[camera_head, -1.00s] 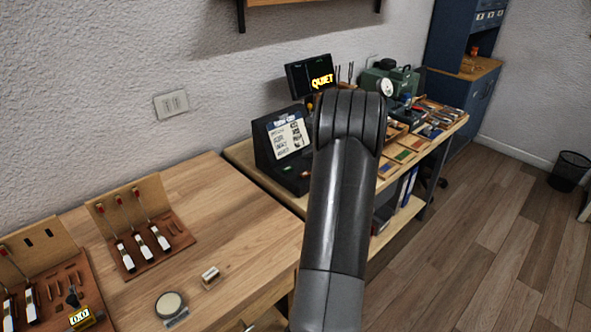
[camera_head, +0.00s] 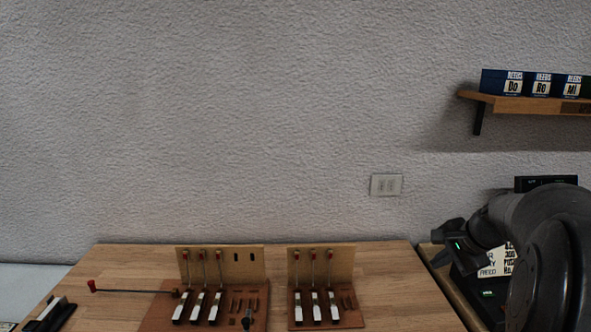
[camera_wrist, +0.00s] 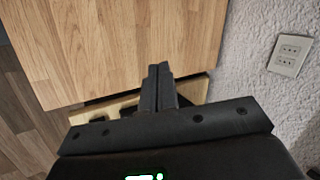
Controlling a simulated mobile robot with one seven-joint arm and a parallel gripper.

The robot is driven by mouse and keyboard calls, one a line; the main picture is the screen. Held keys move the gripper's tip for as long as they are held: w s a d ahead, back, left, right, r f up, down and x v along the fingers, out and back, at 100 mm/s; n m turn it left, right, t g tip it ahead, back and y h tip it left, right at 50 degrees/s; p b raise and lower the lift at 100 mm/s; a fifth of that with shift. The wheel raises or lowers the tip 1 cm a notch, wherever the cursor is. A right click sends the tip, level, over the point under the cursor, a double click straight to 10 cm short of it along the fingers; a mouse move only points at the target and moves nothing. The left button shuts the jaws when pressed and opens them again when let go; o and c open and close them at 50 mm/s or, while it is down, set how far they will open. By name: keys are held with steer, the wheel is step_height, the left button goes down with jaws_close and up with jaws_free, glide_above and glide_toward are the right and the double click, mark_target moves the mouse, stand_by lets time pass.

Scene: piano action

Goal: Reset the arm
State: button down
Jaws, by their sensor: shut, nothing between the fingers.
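My arm (camera_head: 550,255) shows at the right edge of the head view, bent, with a small green light near its wrist. In the wrist view my gripper (camera_wrist: 159,72) has its two dark fingers together, with nothing between them. The fingers point toward a wooden bench top (camera_wrist: 120,35), which also shows in the head view (camera_head: 390,275). I cannot tell the exact gap between the fingertips and the wood.
Two key-action models, a left one (camera_head: 256,297) and a right one (camera_head: 347,318), stand on the bench. A red-tipped rod (camera_head: 130,291) reaches left from the left model. A wall socket (camera_head: 386,185) and a shelf with blue reed boxes (camera_head: 535,83) are on the wall.

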steer(key=s+a+r+n+g+h, duration=0.1)
steer(key=s+a+r+n, duration=0.2)
steer(key=s+a+n, duration=0.7)
steer(key=s+a+f+n+h, duration=0.1)
steer(key=s+a+n, duration=0.3)
steer(key=s+a, duration=0.6)
steer(key=shift+s+a+f+t+h, duration=0.3)
steer(key=shift+s+f, duration=0.6)
steer(key=shift+s, duration=1.15)
